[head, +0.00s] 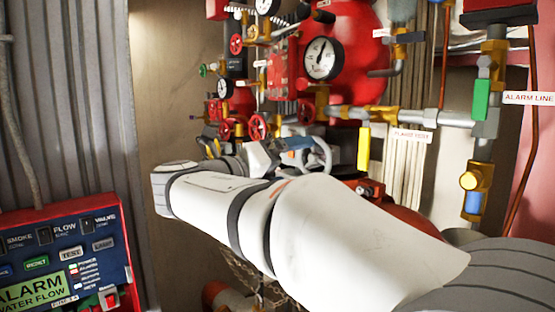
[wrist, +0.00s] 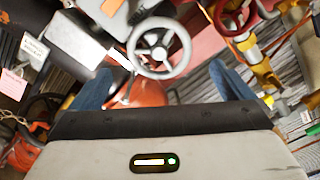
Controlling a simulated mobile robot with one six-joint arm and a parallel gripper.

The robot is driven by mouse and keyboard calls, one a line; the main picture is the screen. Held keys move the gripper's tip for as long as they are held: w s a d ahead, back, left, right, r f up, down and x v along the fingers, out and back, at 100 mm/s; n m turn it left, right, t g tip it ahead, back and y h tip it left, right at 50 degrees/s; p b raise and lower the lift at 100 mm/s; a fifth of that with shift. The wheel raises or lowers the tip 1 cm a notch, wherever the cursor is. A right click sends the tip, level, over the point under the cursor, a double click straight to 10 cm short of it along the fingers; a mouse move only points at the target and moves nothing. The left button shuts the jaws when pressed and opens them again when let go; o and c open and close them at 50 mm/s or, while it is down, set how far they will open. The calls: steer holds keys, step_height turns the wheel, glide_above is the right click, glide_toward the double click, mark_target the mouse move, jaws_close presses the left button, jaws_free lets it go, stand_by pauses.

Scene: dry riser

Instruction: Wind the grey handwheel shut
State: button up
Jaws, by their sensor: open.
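The grey handwheel (wrist: 184,35) is a round wheel with spokes and a pale hub, ahead of my gripper in the wrist view. Nothing is between the fingers but background, and I see no contact with the rim. How far the wheel is turned cannot be told.
Red handwheels (head: 257,127) and gauges (head: 323,59) crowd the pipework behind and above. A yellow lever (head: 364,146) hangs right of the grey wheel. A grey box (wrist: 85,40) sits left of the wheel in the wrist view. An alarm panel (head: 66,255) stands at lower left.

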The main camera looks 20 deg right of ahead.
mark_target(313, 159)
steer(key=p+x, duration=0.1)
steer(key=x, duration=0.5)
steer(key=shift+d, duration=0.25)
steer(key=shift+c, duration=0.6)
steer(key=c, duration=0.7)
steer(key=shift+a, duration=0.15)
steer(key=shift+c, duration=0.4)
steer(key=shift+m, duration=0.4)
